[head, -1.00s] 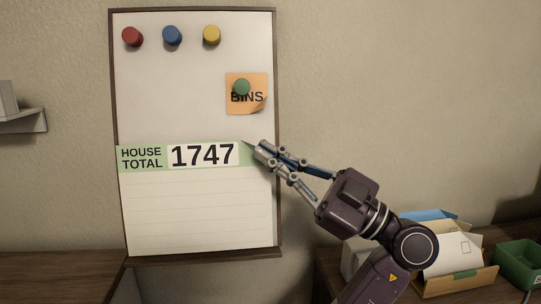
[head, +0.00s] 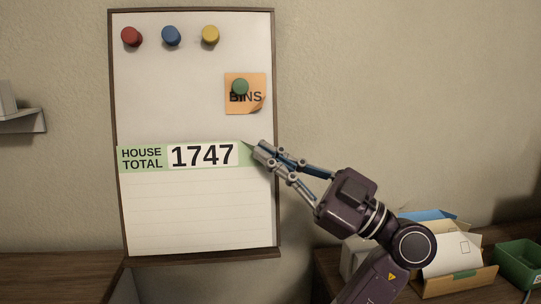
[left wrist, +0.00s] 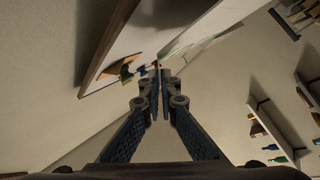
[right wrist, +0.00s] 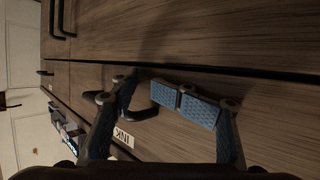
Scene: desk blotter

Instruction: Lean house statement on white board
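The house statement (head: 190,205), a lined white sheet with a green "HOUSE TOTAL 1747" header, stands upright in front of the lower half of the white board (head: 185,95). Its bottom edge is at the board's lower ledge. My left gripper (head: 260,152) is shut on the sheet's upper right corner. In the left wrist view the fingers (left wrist: 158,88) are close together at the sheet (left wrist: 222,22), which looks angled off the board (left wrist: 110,45); contact along the top cannot be told. My right gripper (right wrist: 145,88) is open and empty, over wooden drawer fronts.
Red (head: 132,37), blue (head: 171,36) and yellow (head: 210,35) magnets are on the board's top. A green magnet (head: 240,87) holds an orange "BINS" note (head: 259,104). A box with papers (head: 460,282) and a green bin (head: 518,264) sit at lower right.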

